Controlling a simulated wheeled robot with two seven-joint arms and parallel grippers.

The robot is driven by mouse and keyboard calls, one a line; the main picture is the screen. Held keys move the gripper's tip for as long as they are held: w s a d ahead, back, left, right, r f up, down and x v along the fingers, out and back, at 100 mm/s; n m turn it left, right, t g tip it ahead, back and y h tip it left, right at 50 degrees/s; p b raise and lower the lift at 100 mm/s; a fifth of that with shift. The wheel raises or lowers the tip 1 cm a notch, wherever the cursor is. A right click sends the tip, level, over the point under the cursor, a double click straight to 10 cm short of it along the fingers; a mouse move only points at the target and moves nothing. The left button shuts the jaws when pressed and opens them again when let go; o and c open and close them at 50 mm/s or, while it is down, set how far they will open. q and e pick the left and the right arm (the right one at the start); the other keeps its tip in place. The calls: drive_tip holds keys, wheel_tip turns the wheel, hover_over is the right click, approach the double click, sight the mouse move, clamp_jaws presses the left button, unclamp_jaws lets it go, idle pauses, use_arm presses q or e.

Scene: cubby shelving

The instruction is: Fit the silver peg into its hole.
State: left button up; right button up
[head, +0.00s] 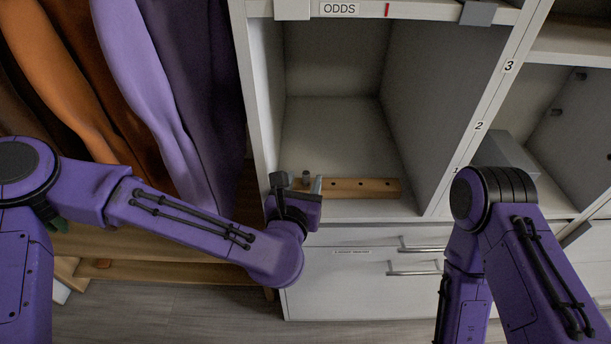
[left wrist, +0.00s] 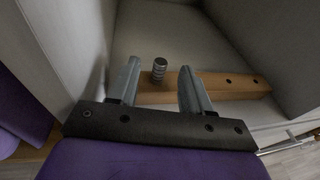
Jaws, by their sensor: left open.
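The silver peg (head: 305,177) stands upright at the left end of a wooden block (head: 365,187) in the cubby. In the left wrist view the ridged peg (left wrist: 159,69) shows between and beyond my two fingertips, with a gap on each side. The block (left wrist: 225,84) has a row of dark holes along its top. I cannot tell whether the peg sits in a hole or only on the wood. My left gripper (head: 299,184) is open and empty at the cubby's front opening. My right arm shows at the right, but its gripper is out of view.
The cubby (head: 340,130) is otherwise empty, with walls close on both sides. Drawers with bar handles (head: 415,272) are below. Hanging clothes (head: 150,80) fill the left. A grey box (head: 505,155) stands in the right cubby.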

use_arm(q)
drive_tip(key=v, duration=0.7)
drive_tip(key=shift+s, duration=0.25)
drive_tip(key=shift+r, duration=0.1)
